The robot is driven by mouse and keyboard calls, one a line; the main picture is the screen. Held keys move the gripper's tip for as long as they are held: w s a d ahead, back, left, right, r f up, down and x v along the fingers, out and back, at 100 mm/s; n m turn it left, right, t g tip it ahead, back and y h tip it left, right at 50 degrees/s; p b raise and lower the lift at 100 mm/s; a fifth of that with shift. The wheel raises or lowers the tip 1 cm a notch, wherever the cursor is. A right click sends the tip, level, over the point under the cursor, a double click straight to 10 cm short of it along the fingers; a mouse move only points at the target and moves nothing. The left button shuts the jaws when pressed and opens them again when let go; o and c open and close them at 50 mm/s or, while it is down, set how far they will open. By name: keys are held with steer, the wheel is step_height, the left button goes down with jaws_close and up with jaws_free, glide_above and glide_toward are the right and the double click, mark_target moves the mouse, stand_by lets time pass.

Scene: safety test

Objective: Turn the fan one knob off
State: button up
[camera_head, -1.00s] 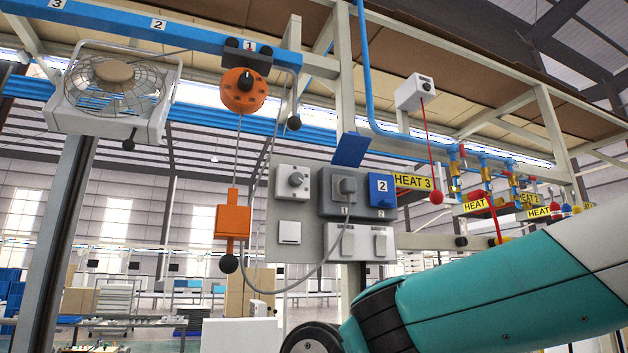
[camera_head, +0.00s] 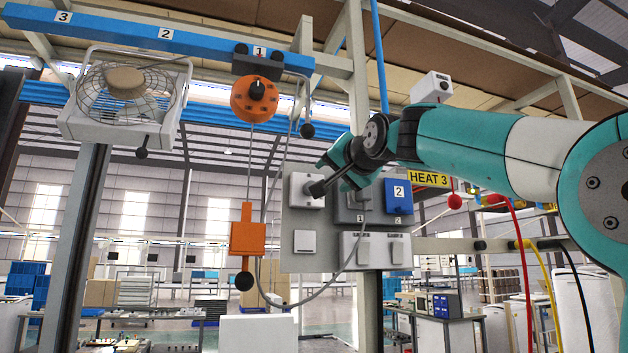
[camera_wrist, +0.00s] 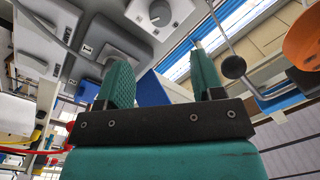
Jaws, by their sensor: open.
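A white control box (camera_head: 297,197) with a round knob sits at the upper left of the grey panel. Its knob is partly hidden by my gripper in the head view. My gripper (camera_head: 336,172) is in front of the panel, close to the box. In the wrist view its two teal fingers (camera_wrist: 160,58) are apart with nothing between them, and the knob lies beyond the tips. A caged fan (camera_head: 125,92) hangs at the upper left.
A grey socket (camera_head: 350,205) and a blue-covered socket (camera_head: 399,195) are right of the box. White switches (camera_head: 375,248) sit below. An orange hoist dial (camera_head: 255,98) and a hanging orange block (camera_head: 247,237) are left of the panel. A grey cable loops by the panel.

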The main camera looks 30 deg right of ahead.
steer(key=w+d+p, duration=0.2)
steer(key=w+p, duration=0.2)
steer(key=w, duration=0.7)
steer(key=c, duration=0.9)
